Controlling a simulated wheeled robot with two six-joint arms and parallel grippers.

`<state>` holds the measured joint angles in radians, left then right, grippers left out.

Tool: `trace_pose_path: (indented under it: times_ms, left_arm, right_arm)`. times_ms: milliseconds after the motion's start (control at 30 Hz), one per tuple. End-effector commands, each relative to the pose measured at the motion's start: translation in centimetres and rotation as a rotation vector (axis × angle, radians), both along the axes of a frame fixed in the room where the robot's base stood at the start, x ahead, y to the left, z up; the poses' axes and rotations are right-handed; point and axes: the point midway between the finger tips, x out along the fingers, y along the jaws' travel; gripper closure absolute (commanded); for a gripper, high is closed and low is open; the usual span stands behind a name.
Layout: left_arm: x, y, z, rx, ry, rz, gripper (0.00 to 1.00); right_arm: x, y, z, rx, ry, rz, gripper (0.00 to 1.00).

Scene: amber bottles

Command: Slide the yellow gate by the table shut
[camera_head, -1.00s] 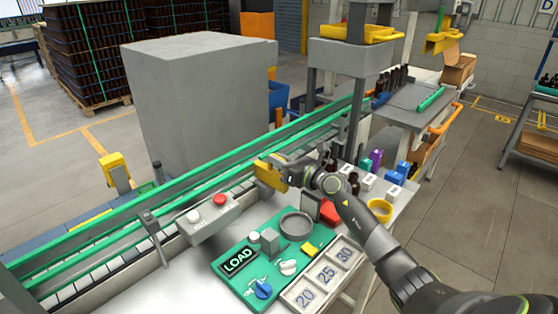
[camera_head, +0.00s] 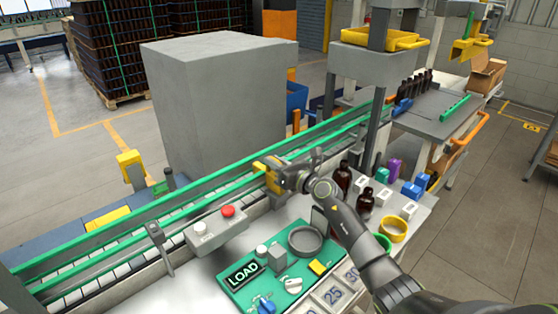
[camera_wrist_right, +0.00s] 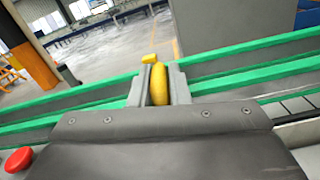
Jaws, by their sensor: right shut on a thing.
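The yellow gate (camera_head: 272,181) is at the near side of the green-railed conveyor, beside the table. My right gripper (camera_head: 281,177) reaches it from the right and is shut on a yellow part of it. In the right wrist view, the yellow gate piece (camera_wrist_right: 159,84) stands upright between the two grey fingers of my right gripper (camera_wrist_right: 159,93). A smaller yellow bit (camera_wrist_right: 149,58) shows just beyond them. My gripper hides much of the gate in the head view. My left gripper is not in view.
A big grey box (camera_head: 222,105) stands behind the conveyor.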

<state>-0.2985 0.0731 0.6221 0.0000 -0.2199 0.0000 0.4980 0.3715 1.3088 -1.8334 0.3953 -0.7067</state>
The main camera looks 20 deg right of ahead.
Motion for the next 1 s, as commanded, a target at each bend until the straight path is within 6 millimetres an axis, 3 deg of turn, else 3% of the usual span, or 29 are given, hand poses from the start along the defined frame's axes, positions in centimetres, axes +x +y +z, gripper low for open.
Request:
trace_pose_path:
  times_ms: [67,100,233,667,1000]
  left_arm:
    - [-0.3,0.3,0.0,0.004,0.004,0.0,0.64]
    - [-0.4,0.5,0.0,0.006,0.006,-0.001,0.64]
    - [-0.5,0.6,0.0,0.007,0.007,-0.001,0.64]
    - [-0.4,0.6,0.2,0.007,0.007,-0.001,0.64]
    - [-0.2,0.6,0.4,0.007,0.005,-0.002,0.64]
  right_arm:
    - [0.1,0.1,0.4,0.002,-0.006,-0.001,1.0]
    - [0.1,0.1,0.4,0.002,-0.007,0.0,0.8]
    - [0.1,0.1,0.3,0.002,-0.006,0.0,0.64]
    - [-0.9,-0.4,0.2,0.0,-0.003,-0.001,0.64]
    - [-6.5,-2.4,0.0,-0.003,-0.002,0.0,0.64]
